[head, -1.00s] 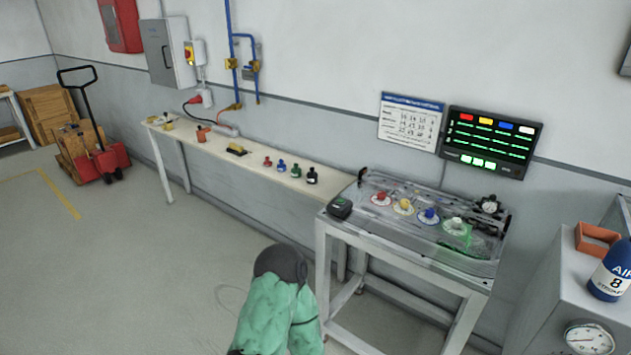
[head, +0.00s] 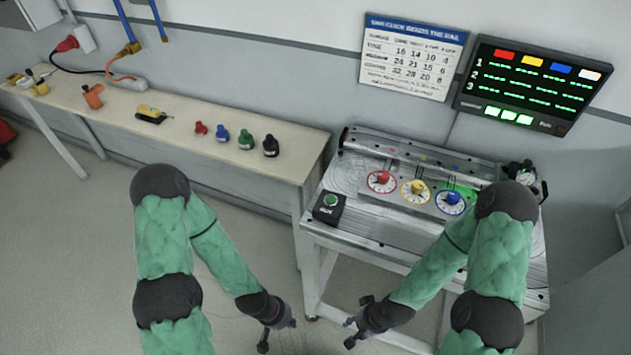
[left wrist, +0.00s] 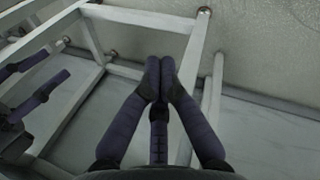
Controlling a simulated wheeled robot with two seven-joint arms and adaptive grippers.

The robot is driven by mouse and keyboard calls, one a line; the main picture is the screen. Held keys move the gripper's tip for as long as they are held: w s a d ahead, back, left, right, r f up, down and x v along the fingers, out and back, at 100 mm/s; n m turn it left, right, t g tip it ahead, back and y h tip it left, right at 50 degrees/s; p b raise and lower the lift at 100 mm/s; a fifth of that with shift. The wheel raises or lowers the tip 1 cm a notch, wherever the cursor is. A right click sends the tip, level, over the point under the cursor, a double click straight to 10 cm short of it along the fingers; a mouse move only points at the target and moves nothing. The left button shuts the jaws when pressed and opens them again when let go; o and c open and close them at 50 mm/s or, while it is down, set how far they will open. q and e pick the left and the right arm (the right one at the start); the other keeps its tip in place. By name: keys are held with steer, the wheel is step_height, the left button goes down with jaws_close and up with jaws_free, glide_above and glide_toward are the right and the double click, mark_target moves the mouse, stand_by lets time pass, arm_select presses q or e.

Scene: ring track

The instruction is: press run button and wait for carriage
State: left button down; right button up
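The machine carries a red dial (head: 382,182), a yellow dial (head: 415,191) and a blue dial (head: 450,200). I cannot pick out the carriage; my right arm covers the machine's right part.
A long side table (head: 190,150) holds red, blue, green and black bottles and a yellow tool (head: 152,114). A lit scoreboard (head: 525,85) and a printed chart (head: 414,55) hang on the wall. The bench's white frame (head: 312,265) stands just beyond my grippers.

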arm_select(q)
steer(key=shift+s+d+r, duration=0.1)
steer(key=shift+s, duration=0.1)
steer(key=m+t+h+p, duration=0.1)
steer(key=m+t+p, duration=0.4)
steer(key=m+p, duration=1.15)
glide_toward(329, 201)
steer(key=f, duration=0.1)
steer(key=f+n+p, duration=0.1)
steer(key=f+n, duration=0.1)
steer(key=shift+w+d+f, duration=0.25)
steer(key=shift+w+d, duration=0.1)
steer(key=shift+w, duration=0.05)
steer(key=w+d+r+m+t+h, duration=0.1)
steer(key=w+d+r+m, duration=0.2)
steer(key=r+m, duration=0.2)
step_height(329, 201, up, 3)
steer(key=shift+w+d+r+p, duration=0.15)
steer(key=shift+w+d+p, duration=0.1)
steer(key=shift+w+p, duration=0.1)
steer(key=shift+m, duration=0.25)
step_height(329, 201, down, 9)
steer(key=b, duration=0.8)
steer(key=shift+r, duration=0.1)
